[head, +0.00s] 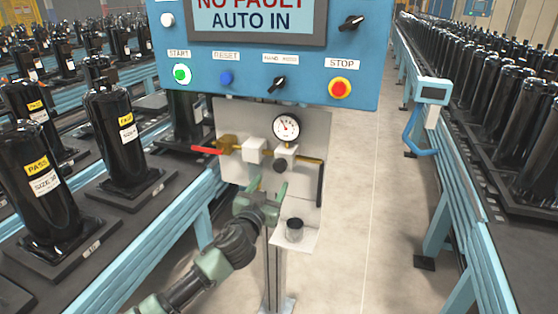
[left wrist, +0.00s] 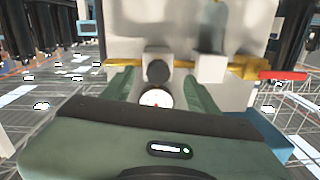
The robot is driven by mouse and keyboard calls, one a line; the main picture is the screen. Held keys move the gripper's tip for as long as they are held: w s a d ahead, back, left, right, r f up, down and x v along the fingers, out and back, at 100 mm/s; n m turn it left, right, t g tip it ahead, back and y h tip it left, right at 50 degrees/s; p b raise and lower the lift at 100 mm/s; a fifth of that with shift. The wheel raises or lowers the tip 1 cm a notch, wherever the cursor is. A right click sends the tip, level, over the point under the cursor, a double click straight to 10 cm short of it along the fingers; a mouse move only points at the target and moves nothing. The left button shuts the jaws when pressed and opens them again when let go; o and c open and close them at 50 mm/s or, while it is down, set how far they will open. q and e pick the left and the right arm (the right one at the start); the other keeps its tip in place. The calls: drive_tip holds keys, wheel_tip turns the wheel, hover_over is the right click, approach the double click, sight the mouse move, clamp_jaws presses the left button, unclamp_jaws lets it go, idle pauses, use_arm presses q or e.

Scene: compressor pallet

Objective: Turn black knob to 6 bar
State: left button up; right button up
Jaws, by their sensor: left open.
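The black knob (head: 281,166) sits under the white regulator block (head: 286,151) on the pale panel. I cannot tell whether a finger touches the knob. My right gripper is not in view.
A brass pipe with a red handle (head: 206,150) crosses the panel (head: 316,120). A small shelf (head: 308,240) holds a black cylinder (head: 295,229). A blue control box (head: 255,68) hangs above. Conveyors with black compressors (head: 122,140) flank both sides; the floor (head: 365,190) at right is clear.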

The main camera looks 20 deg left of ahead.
sight(279, 167)
use_arm(q)
drive_tip(key=w, duration=0.2)
drive_tip(key=w+r, duration=0.1)
drive_tip(key=w, duration=0.1)
drive_tip(key=w+p, duration=0.1)
drive_tip(key=w, duration=0.1)
drive_tip(key=shift+w+d+r, duration=0.15)
drive_tip(key=shift+w+r, duration=0.1)
drive_tip(key=shift+r, duration=0.05)
drive_tip(key=shift+w, duration=0.85)
clamp_jaws()
